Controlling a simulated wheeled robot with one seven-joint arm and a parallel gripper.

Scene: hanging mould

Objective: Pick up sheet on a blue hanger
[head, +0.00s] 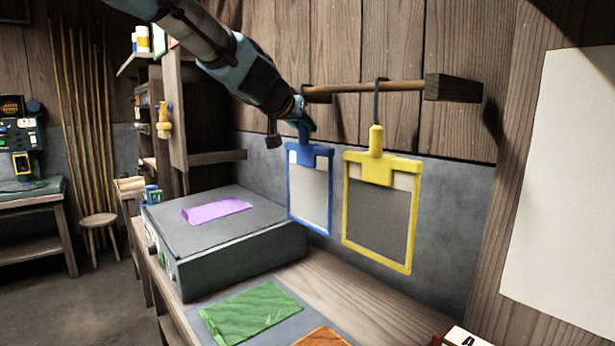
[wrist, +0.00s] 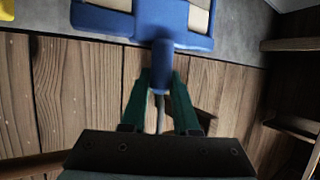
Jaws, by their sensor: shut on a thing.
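The blue hanger (head: 289,190) with a pale sheet (head: 311,203) in its frame hangs below the wooden rod at the wall. My gripper (head: 304,127) is shut on the top handle of the blue hanger. In the wrist view, the green fingers of my gripper (wrist: 162,92) close around the round blue handle, and the top bar of the blue hanger (wrist: 105,20) shows beyond them. The hook above the handle is partly hidden by my gripper in the head view, so I cannot tell whether it still rests on the rod.
A yellow hanger (head: 377,170) with a grey sheet hangs close to the right on the same wooden rod (head: 400,87). A grey box (head: 240,258) with a purple piece (head: 215,209) stands below left. A green sheet (head: 250,312) lies on the bench in front.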

